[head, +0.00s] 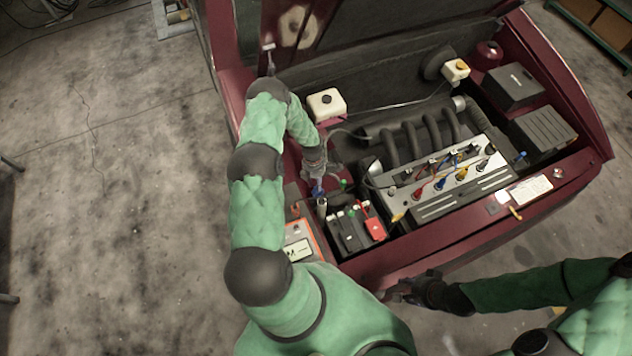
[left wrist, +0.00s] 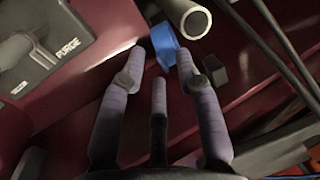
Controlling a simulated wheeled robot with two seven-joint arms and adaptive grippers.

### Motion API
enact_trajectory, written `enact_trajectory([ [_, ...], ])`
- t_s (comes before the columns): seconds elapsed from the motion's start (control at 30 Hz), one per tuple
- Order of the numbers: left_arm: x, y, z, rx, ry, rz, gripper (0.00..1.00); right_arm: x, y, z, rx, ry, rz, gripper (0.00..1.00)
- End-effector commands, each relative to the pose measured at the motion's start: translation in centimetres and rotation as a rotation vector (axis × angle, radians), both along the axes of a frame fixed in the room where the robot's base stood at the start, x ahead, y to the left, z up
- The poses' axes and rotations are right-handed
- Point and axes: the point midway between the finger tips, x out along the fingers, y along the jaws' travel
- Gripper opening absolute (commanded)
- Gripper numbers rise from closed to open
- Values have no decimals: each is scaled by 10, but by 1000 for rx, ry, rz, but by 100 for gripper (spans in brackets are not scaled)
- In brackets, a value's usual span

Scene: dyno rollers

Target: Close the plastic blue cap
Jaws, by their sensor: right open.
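The blue cap (left wrist: 163,45) is in the left wrist view, beside the open end of a pale metal pipe (left wrist: 192,20). It looks swung to one side of the pipe mouth, not over it. My left gripper (left wrist: 162,60) has its fingers spread, with the cap at or just beyond the fingertips; I cannot tell if they touch. In the head view my left gripper (head: 317,182) reaches down into the left side of the engine bay, above the pipe (head: 322,206), and largely hides the cap. My right gripper (head: 395,292) is open and empty in front of the car's edge.
A grey box marked PURGE (left wrist: 50,50) lies beside the pipe. A black battery (head: 350,228) with a red terminal cover (head: 375,228) is close to my left gripper. A white reservoir (head: 326,104) and the engine (head: 450,180) are further in. Dark hoses run near the pipe.

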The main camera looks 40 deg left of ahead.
Motion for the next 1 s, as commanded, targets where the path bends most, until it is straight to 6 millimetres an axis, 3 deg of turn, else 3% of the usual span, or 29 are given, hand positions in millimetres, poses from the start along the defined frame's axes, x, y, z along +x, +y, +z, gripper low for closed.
enact_trajectory([
  [0.23, 0, 0, -1, 0, 0, 0, 33, 0, 0, 0, 0, 0, 0, 41],
  [0.27, 0, 0, -1, 0, 0, 0, 30, 0, 0, 0, 0, 0, 0, 41],
  [0.37, 0, 0, -1, 0, 0, 0, 2, 0, 0, 0, 0, 0, 0, 41],
  [0.4, 0, 0, -1, 0, 0, 0, 0, 0, 0, 0, 0, 0, 0, 41],
  [1.0, -6, -10, 3, -1, 2, -1, 0, 0, 0, -1, 0, 0, 0, 41],
])
